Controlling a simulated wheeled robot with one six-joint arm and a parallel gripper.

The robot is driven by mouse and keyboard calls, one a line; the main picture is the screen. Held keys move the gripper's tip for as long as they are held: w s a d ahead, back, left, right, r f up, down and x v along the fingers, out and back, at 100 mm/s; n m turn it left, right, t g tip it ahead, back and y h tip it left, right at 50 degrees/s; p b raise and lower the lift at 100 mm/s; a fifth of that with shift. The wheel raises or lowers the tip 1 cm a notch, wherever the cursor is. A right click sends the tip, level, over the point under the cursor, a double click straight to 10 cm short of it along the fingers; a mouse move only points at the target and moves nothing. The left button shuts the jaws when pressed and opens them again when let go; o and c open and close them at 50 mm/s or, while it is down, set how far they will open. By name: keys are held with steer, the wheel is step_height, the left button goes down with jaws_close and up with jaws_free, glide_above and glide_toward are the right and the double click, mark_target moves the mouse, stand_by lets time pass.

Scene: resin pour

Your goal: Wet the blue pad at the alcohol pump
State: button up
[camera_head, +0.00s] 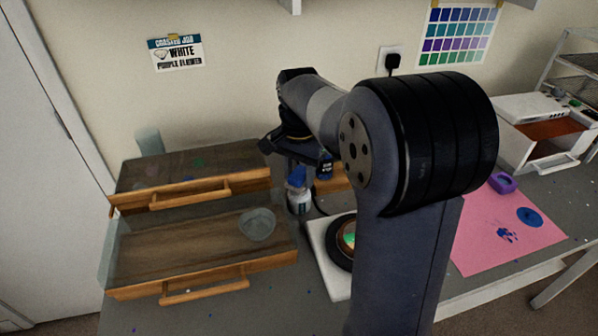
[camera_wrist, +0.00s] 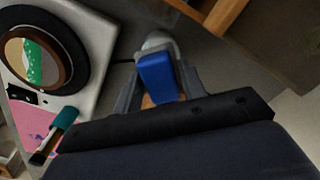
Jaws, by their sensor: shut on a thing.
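My gripper (camera_wrist: 158,92) is shut on the blue pad (camera_wrist: 157,76), which sits between its fingers in the wrist view. In the head view the blue pad (camera_head: 297,177) shows just above a small white bottle (camera_head: 299,202), likely the alcohol pump. In the wrist view a pale rounded top (camera_wrist: 160,41) shows right beyond the pad. I cannot tell whether the pad touches the pump. My arm hides part of the bench in the head view.
A white turntable unit (camera_head: 322,242) with a dark round platter stands right of the bottle. Left are open wooden drawers (camera_head: 205,284), with a clear cup (camera_head: 257,224) in the front one. A pink sheet (camera_head: 487,248) with blue spots and a purple object (camera_head: 503,183) lie at right.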

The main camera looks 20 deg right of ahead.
mark_target(299, 173)
steer(key=shift+f+b, duration=0.35)
steer(key=shift+f, duration=0.35)
stand_by(0.4)
stand_by(0.5)
step_height(299, 173, up, 7)
steer(key=p, duration=0.6)
steer(key=shift+r+p, duration=0.1)
steer(key=shift+p, duration=0.3)
stand_by(0.4)
